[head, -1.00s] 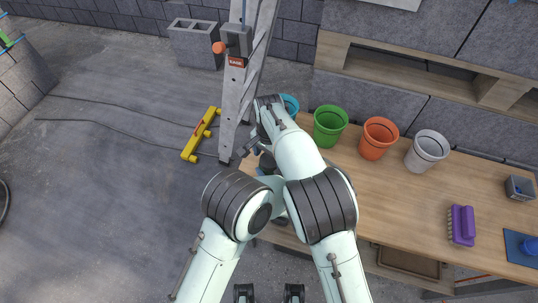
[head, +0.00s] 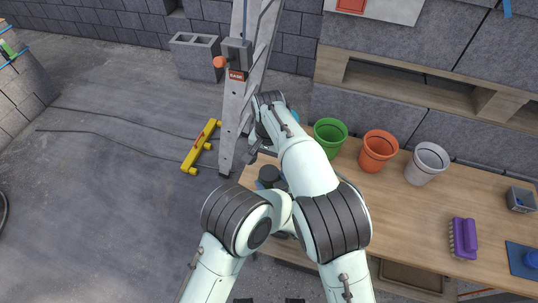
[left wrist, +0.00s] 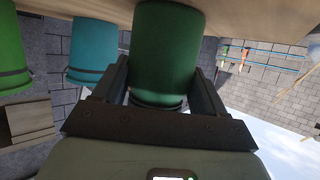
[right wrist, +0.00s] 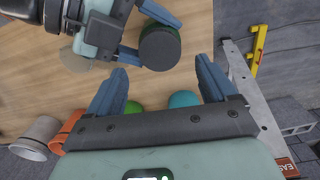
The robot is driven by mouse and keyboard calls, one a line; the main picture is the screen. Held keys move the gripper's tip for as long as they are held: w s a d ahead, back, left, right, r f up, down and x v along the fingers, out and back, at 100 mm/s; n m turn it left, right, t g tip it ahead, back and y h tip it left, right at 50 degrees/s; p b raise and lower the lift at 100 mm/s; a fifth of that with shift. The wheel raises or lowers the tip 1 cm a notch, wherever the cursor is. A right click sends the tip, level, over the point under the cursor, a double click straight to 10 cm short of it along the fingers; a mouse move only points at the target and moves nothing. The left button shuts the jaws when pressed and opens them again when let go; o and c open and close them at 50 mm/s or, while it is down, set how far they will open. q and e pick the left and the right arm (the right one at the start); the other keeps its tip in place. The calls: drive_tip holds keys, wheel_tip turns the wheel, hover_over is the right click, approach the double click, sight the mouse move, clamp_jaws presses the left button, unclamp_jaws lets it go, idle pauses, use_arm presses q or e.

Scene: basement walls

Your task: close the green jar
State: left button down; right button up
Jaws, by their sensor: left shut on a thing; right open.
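The dark green jar (left wrist: 166,55) stands between my left gripper's fingers (left wrist: 160,85), which are shut on its sides. In the right wrist view the jar's round dark top (right wrist: 160,47) faces up, with the blue fingers of my left gripper around it. I cannot tell whether that top is a lid or an open mouth. My right gripper (right wrist: 162,70) is open and empty, its fingertips apart on either side of the jar in that view. In the head view the jar top (head: 269,173) shows small, and my arms hide much around it. A pale disc (right wrist: 68,60) shows partly beneath my left gripper.
A green pot (head: 330,135), an orange pot (head: 378,151) and a grey pot (head: 426,163) stand along the table's back. A teal pot (left wrist: 91,50) is near the jar. A ladder (head: 238,110) stands left of the table. A purple brush (head: 463,239) lies right.

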sight(269, 172)
drive_tip(key=n, duration=0.2)
drive_tip(key=r+n, duration=0.1)
drive_tip(key=n, duration=0.3)
drive_tip(key=shift+r, duration=0.35)
drive_tip(key=n, duration=0.1)
drive_tip(key=r+n, duration=0.1)
drive_tip(key=n, duration=0.1)
drive_tip(key=shift+n, duration=0.3)
drive_tip(key=shift+f, duration=0.1)
drive_tip(key=shift+f, duration=4)
drive_tip(key=c, duration=1.1)
drive_tip(key=shift+m, duration=0.8)
drive_tip(key=o, duration=1.2)
drive_tip(key=shift+r, duration=0.1)
